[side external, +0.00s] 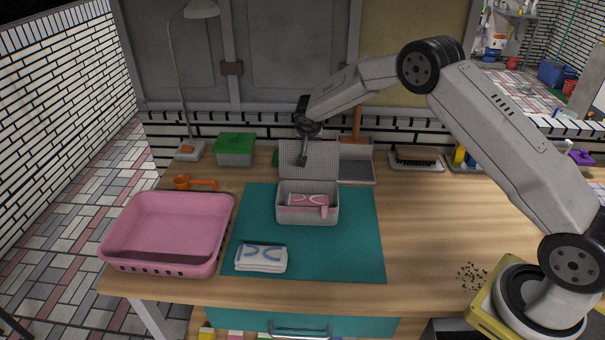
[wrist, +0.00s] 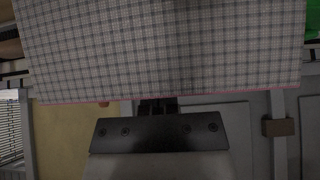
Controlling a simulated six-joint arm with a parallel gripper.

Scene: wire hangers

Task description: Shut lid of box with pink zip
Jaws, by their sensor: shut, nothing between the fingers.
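A grey checked box (side external: 307,214) sits on the teal mat, with a pink item (side external: 308,200) inside it. Its lid (side external: 318,163) stands up open at the back of the box. In the wrist view the lid (wrist: 160,45) fills the upper part as a checked panel with a thin pink edge. My gripper (side external: 304,160) points down at the lid's upper part, shut and empty. In the wrist view my gripper (wrist: 158,106) is at the lid's pink edge, its tips hidden by the lid. I cannot tell whether it touches the lid.
The teal mat (side external: 355,250) has a folded white and blue cloth (side external: 261,258) at its front left. A pink basket (side external: 168,232) stands to the left. A green-lidded box (side external: 235,148), a grey dustpan (side external: 356,170) and a brush (side external: 416,157) lie behind. The table's right side is mostly clear.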

